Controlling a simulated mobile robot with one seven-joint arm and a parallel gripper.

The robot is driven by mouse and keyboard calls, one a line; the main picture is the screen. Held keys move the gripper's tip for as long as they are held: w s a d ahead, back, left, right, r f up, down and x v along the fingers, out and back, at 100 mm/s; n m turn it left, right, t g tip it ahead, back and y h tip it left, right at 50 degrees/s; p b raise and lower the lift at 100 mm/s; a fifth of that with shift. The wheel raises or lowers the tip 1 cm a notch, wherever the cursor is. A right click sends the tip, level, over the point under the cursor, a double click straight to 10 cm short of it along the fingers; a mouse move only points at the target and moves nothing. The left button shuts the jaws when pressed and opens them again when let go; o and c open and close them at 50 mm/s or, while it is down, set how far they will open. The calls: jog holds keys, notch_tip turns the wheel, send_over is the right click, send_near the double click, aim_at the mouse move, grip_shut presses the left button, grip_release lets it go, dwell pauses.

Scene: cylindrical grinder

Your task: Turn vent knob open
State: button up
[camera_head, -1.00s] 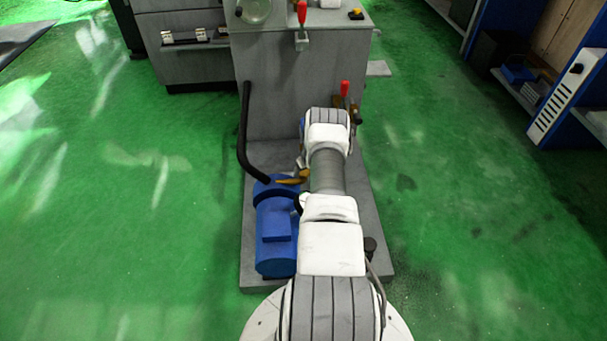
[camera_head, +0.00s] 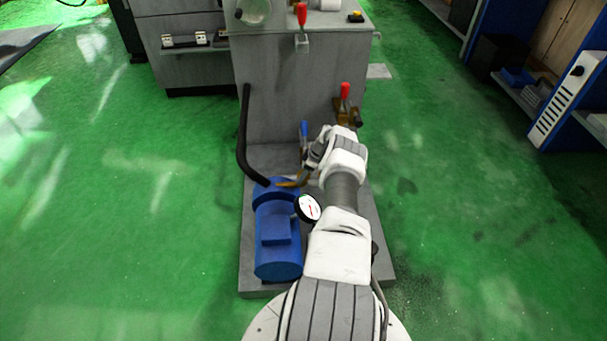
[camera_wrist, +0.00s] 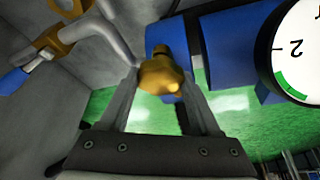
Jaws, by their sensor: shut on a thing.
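In the wrist view a brass knob (camera_wrist: 160,77), which looks like the vent knob, sits between the two grey fingers of my gripper (camera_wrist: 160,85). The fingers are closed on its sides. Its stem runs up toward a blue body behind it. In the head view my gripper (camera_head: 314,153) is partly hidden by my wrist, close to the brass pipework (camera_head: 290,183) above the blue motor. The knob cannot be told apart there.
A pressure gauge (camera_head: 308,208) is beside the blue motor (camera_head: 278,235); its dial is close on the right in the wrist view (camera_wrist: 300,50). A blue-handled lever (camera_head: 304,129) and a red-handled lever (camera_head: 345,91) stand near my wrist. Green floor lies open on both sides.

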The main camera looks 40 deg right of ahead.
dwell(0.5)
jog(key=o, duration=1.4)
jog(key=p+v, duration=0.7)
jog(key=v, duration=1)
jog(key=shift+w+d+r, duration=0.1)
jog(key=shift+d+r, duration=0.05)
jog(key=shift+r, duration=0.1)
